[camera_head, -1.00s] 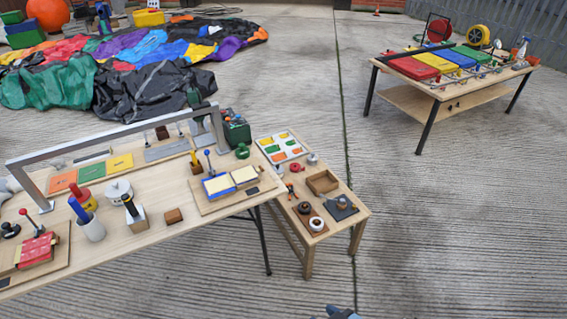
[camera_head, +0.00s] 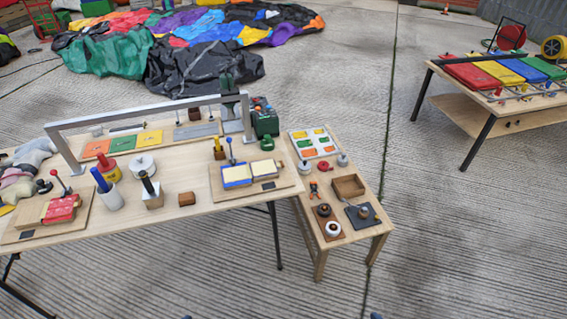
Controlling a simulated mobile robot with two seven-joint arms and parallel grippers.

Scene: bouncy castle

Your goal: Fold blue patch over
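A piece with a blue edge and cream top (camera_head: 237,176), likely the blue patch, lies on a wooden board (camera_head: 215,194) at the right end of the long table. A cream piece with a yellow edge (camera_head: 266,169) lies beside it on the same board. A blue-knobbed lever (camera_head: 230,149) stands just behind them. Neither gripper shows clearly. Only tiny dark bits show at the bottom edge, and I cannot tell what they are.
The long table (camera_head: 160,223) also holds a red piece on a board (camera_head: 62,209), pots and a grey metal frame (camera_head: 150,113). A small side table (camera_head: 350,245) adjoins its right end. Another table (camera_head: 465,115) stands far right. The concrete in front is clear.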

